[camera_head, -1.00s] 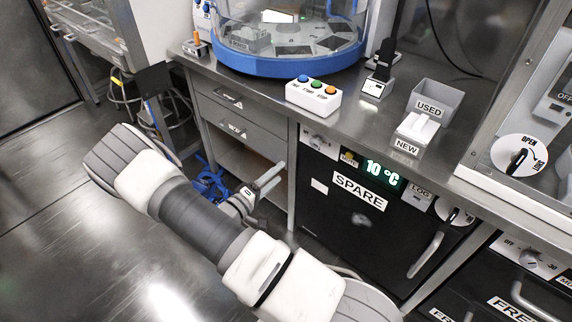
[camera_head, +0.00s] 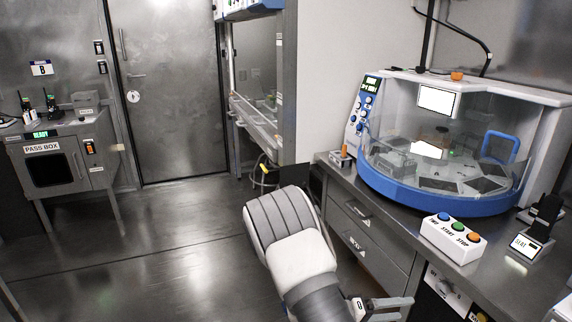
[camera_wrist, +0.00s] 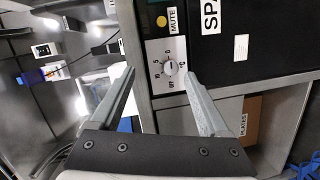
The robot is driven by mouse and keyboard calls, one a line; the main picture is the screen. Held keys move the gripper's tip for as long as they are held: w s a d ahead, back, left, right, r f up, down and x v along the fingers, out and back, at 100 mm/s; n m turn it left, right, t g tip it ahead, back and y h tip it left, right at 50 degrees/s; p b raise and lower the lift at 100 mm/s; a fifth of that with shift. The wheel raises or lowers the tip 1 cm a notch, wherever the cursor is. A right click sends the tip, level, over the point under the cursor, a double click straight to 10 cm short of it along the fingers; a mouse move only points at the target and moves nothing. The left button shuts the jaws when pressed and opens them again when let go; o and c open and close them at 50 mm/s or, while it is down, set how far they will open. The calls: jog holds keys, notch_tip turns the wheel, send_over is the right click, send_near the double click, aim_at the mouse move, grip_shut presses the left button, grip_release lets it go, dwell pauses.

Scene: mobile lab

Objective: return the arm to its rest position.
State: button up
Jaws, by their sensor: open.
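My gripper (camera_head: 392,308) shows at the bottom of the head view, below the bench drawers. Its two grey fingers point right, toward the cabinet front. My arm rises from the bottom edge, left of the bench. In the wrist view my gripper (camera_wrist: 161,76) is open, with nothing between its fingers. Beyond the fingers is a panel with a round dial (camera_wrist: 168,67), next to a dark cabinet door (camera_wrist: 260,45). The gap between fingertips and panel is hard to judge.
The steel bench carries a blue-rimmed machine (camera_head: 440,200) and a button box (camera_head: 454,238). Drawers (camera_head: 362,237) face my arm. A pass box (camera_head: 55,165) stands far left near a closed door (camera_head: 170,90). The floor (camera_head: 190,250) between is clear.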

jog(key=s+a+r+t+y, duration=0.1)
jog(key=s+a+r+y, duration=0.4)
jog(key=r, duration=0.3)
jog(key=s+a+r+t+y, duration=0.1)
jog(key=s+a+r+y, duration=0.3)
jog(key=s+r+y, duration=0.35)
jog(key=s+a+r+t+y, duration=0.1)
jog(key=s+a+r+y, duration=0.4)
jog(key=r, duration=0.4)
notch_tip(320, 180, up, 18)
jog(key=s+h+p, duration=0.1)
jog(key=p, duration=1.6)
jog(key=shift+s+d+r+n+p, duration=0.15)
jog(key=shift+s+d+n+p, duration=0.05)
jog(key=shift+d+n+p, duration=0.2)
jog(key=shift+d, duration=0.1)
